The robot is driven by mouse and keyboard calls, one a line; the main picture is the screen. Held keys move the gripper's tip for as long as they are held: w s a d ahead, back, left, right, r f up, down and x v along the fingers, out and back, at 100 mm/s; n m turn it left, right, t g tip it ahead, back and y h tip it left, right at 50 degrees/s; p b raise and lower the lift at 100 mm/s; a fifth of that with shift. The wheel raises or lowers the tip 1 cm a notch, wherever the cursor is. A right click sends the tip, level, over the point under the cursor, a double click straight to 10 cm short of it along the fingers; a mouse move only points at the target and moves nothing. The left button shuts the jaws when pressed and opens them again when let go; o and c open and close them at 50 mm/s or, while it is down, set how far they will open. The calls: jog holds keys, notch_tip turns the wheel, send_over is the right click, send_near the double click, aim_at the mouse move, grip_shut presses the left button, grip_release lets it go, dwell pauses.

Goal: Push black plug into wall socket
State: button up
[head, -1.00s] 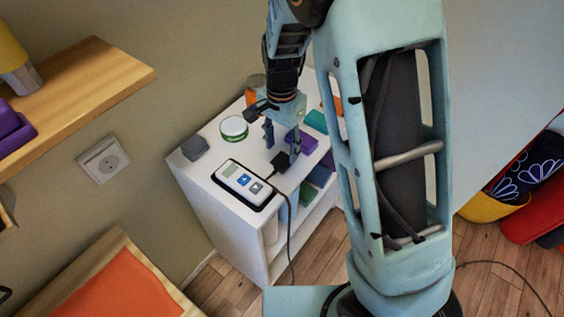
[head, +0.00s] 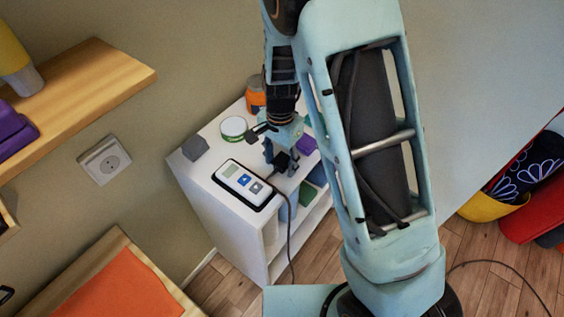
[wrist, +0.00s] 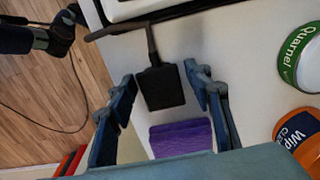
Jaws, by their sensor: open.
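The black plug (wrist: 161,88) lies on the white shelf top (wrist: 236,75), its cable running off beside the white device. In the wrist view my gripper (wrist: 163,82) is open, with one finger on each side of the plug and gaps to it. In the head view my gripper (head: 282,168) is low over the shelf top, and the plug (head: 283,161) is partly hidden between its fingers. The wall socket (head: 105,160) is a pale square plate on the wall, left of the shelf, with nothing in it.
The white device (head: 244,184) with blue buttons lies at the shelf's front edge. A green-rimmed tin (head: 234,128), an orange jar (head: 256,97), a grey block (head: 194,147) and purple items (head: 306,144) stand nearby. A wooden wall shelf (head: 95,85) juts out above the socket.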

aim_at(281, 163)
jog(key=shift+c, duration=0.5)
jog(key=c, duration=0.9)
jog(key=shift+r, duration=0.15)
jog(key=shift+r+p, duration=0.45)
notch_tip(281, 163, up, 3)
jog(key=p, duration=0.2)
jog(key=shift+s+p, duration=0.15)
jog(key=shift+p, duration=0.15)
jog(key=s+r+p, duration=0.1)
jog(key=s+r, duration=0.2)
jog(key=s, duration=0.1)
jog(key=s+d+r+p, duration=0.1)
jog(key=s+r+p, duration=0.1)
jog(key=s, duration=0.3)
jog(key=s+r+p, duration=0.1)
jog(key=s+r, duration=0.3)
jog(key=shift+s+d+p, duration=0.3)
jog(key=shift+d+p, duration=0.05)
jog(key=shift+p, duration=0.05)
